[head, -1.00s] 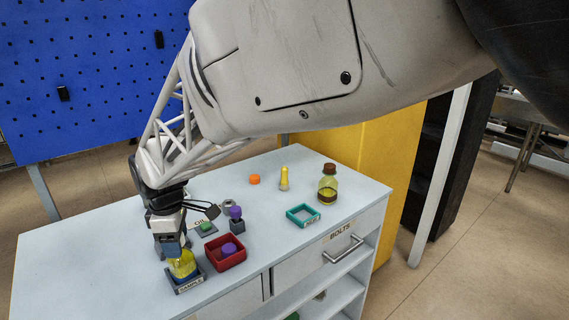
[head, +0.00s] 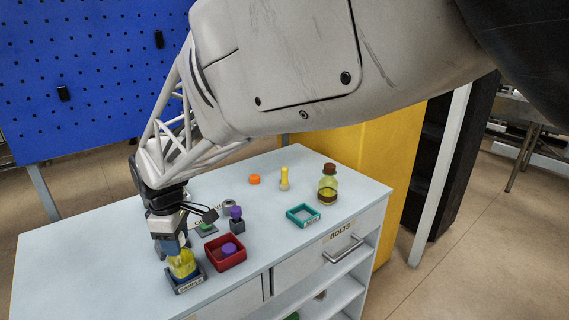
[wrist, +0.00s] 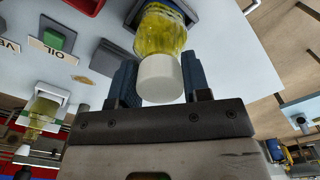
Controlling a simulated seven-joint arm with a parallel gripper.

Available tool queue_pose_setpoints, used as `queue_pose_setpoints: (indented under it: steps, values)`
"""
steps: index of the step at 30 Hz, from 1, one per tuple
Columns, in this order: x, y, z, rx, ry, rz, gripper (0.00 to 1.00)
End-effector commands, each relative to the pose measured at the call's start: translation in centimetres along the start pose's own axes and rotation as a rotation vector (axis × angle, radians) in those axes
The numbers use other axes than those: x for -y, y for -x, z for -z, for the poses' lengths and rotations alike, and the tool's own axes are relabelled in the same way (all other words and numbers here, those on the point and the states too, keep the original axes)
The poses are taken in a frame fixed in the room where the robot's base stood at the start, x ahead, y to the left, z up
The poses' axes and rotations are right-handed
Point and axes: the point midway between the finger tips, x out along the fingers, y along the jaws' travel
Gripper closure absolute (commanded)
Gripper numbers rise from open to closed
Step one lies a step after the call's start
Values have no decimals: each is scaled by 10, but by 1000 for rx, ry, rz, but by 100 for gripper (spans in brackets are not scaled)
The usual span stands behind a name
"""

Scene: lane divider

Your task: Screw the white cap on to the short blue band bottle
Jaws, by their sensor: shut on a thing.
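The short blue band bottle (head: 183,266) holds yellow liquid and stands in a grey holder (head: 188,285) at the front left of the bench. In the wrist view the bottle (wrist: 161,35) shows its yellow body, with the blue band at its far end. The white cap (wrist: 160,78) sits at the bottle's mouth, in line with it. My gripper (wrist: 158,82) has its two dark blue fingers on either side of the cap and is shut on it. In the head view my gripper (head: 174,245) is directly above the bottle and hides the cap.
A red tray (head: 240,261) with a purple piece stands close right of the holder. A purple-topped piece (head: 236,218) stands behind it. A teal frame (head: 303,224), a brown-capped bottle (head: 327,190), a yellow piece (head: 284,178) and an orange cap (head: 254,179) stand farther right.

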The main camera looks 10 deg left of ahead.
Motion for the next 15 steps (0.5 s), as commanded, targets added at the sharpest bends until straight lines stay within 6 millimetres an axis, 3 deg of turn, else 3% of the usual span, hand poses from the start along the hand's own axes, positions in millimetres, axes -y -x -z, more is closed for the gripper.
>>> queue_pose_setpoints:
  steps: [15]
  values:
    - [0, 0, 0, 0, -151, 0, 72]
